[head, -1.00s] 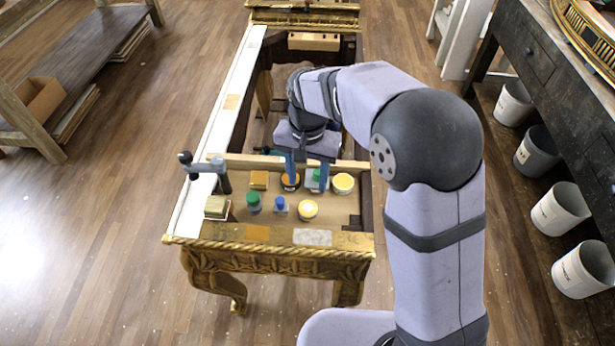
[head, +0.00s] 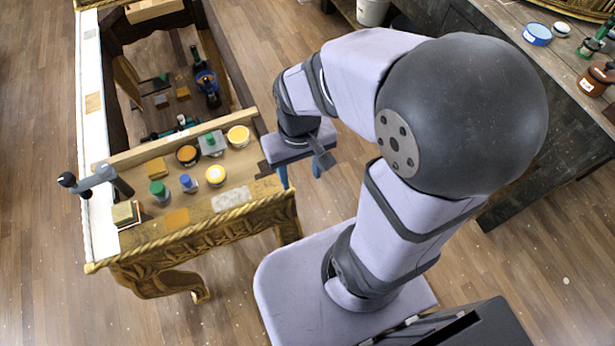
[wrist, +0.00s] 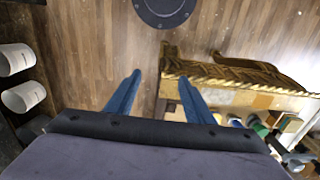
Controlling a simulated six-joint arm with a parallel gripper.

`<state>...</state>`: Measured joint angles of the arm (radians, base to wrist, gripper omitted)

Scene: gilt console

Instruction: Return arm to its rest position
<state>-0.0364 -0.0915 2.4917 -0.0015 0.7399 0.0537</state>
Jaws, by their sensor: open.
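My gripper (head: 300,175) is at the right end of the gilt console (head: 205,242) in the head view, beside its front right corner and clear of the jars. Its two blue fingers point down. In the wrist view my gripper (wrist: 160,95) has its blue fingers spread apart with nothing between them. Wooden floor shows below and between the fingers. The console's carved gold edge (wrist: 235,72) lies just right of the fingers there.
The console top carries several jars, including a yellow-lidded jar (head: 215,175) and a green-capped bottle (head: 158,191). A grey clamp (head: 97,181) is on its left edge. A dark workbench (head: 545,115) stands at right. Open floor (head: 350,200) lies between console and workbench.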

